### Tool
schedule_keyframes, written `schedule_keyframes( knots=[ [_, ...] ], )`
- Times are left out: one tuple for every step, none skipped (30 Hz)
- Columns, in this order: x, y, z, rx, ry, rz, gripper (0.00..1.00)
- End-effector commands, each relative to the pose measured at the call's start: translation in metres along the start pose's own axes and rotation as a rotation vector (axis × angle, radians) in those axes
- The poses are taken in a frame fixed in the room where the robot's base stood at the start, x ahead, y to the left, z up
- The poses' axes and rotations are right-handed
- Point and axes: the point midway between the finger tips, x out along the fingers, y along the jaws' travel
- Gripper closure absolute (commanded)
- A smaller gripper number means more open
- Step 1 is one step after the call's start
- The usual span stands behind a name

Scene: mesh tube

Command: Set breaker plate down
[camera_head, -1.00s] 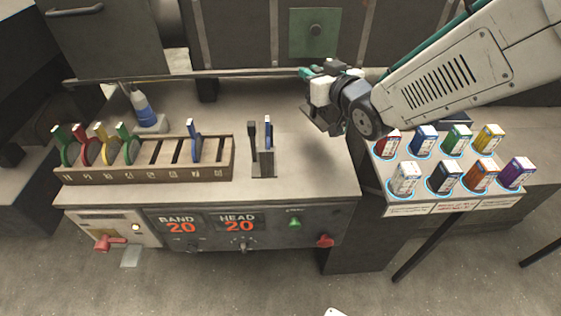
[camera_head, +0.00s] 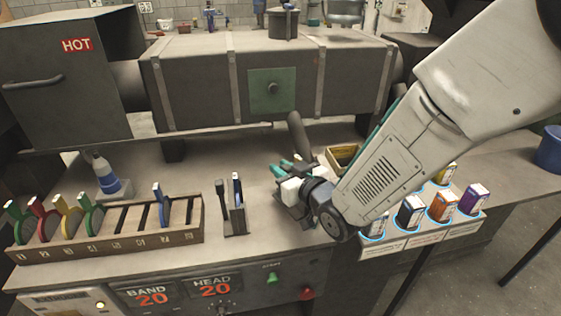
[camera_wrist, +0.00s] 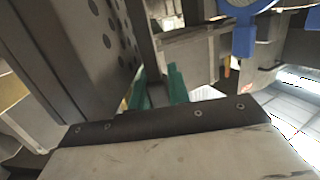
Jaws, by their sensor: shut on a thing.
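My gripper (camera_head: 286,170) is over the right part of the bench, behind and right of the small slotted stand. Its teal fingers also show in the wrist view (camera_wrist: 166,88), close together with a dark piece between them. I take that piece to be the breaker plate; most of it is hidden by the fingers and wrist, and its shape cannot be made out. A dark surface with several round holes (camera_wrist: 112,30) fills the upper left of the wrist view; I cannot tell whether it belongs to the plate.
The numbered rack (camera_head: 110,243) with coloured-handled discs stands at the left. The small slotted stand (camera_head: 234,220) holds thin upright pieces. A bottle (camera_head: 106,175) and the big machine (camera_head: 200,85) stand behind. Labelled boxes (camera_head: 442,206) and a wooden box (camera_head: 340,152) are at right.

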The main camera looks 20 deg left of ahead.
Motion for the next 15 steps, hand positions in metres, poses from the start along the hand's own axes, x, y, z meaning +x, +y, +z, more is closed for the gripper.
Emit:
schedule_keyframes(
  knots=[
    [0.002,0.0,0.008,0.0,-0.001,-0.001,1.0],
    [0.003,0.0,0.012,0.0,0.0,-0.001,1.0],
    [0.003,-0.001,0.017,0.0,0.0,-0.001,1.0],
    [0.004,-0.001,0.019,0.0,0.0,-0.001,1.0],
    [0.004,-0.001,0.021,0.0,0.002,-0.001,1.0],
    [0.004,-0.001,0.022,0.0,0.003,-0.001,1.0],
    [0.004,-0.001,0.023,0.0,0.004,-0.001,1.0],
    [0.004,-0.001,0.022,-0.001,0.004,-0.001,1.0],
    [0.004,-0.001,0.022,-0.001,0.004,-0.001,1.0],
    [0.004,-0.001,0.022,-0.001,0.004,-0.001,1.0],
    [0.004,-0.001,0.022,-0.001,0.004,-0.001,1.0],
    [0.004,-0.001,0.022,-0.001,0.004,-0.001,1.0],
    [0.004,-0.001,0.022,-0.001,0.004,-0.001,1.0],
    [0.004,-0.001,0.022,0.0,0.004,-0.001,1.0],
    [0.004,-0.001,0.024,0.0,0.003,-0.001,1.0]
  ],
)
